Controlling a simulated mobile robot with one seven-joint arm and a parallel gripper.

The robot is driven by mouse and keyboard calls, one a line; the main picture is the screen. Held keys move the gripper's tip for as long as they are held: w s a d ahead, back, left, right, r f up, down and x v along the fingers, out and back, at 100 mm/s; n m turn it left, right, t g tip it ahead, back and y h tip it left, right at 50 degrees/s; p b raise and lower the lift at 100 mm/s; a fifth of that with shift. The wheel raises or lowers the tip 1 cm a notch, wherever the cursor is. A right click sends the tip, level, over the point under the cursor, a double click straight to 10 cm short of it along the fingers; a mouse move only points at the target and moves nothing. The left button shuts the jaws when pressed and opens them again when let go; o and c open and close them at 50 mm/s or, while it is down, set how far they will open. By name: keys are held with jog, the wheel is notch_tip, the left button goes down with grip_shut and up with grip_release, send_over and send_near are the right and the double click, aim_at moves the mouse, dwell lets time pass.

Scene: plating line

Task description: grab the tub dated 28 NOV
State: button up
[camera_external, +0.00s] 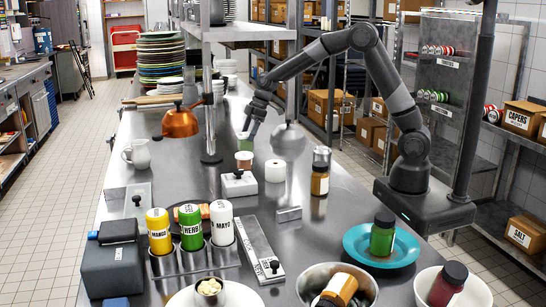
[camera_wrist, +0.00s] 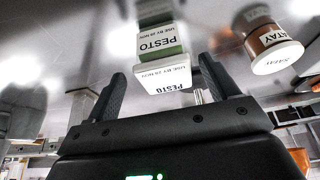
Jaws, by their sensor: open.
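A tub with a white lid and green contents (camera_wrist: 162,46) is labelled PESTO, with a small date that reads like USE BY 28 NOV. In the wrist view it sits between and beyond the two fingertips of my gripper (camera_wrist: 163,70), with a visible gap on the left. My gripper is open and empty. In the external view my gripper (camera_external: 249,124) points down at the green tub (camera_external: 245,138) on the steel counter. A brown SATAY tub (camera_wrist: 268,38) stands beside it; its date is too small to read. It also shows in the external view (camera_external: 244,161).
A white block with a black knob (camera_external: 239,184) and a white roll (camera_external: 275,171) stand just in front of the tubs. A shelf post (camera_external: 209,120) and orange kettle (camera_external: 181,122) are left. A round grey dome (camera_external: 289,140) is right of my gripper.

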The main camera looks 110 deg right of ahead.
aim_at(248, 134)
jog(key=x, duration=0.4)
jog(key=shift+w+a+f, duration=0.2)
jog(key=shift+c, duration=0.3)
jog(key=c, duration=1.1)
jog(key=shift+r, duration=0.15)
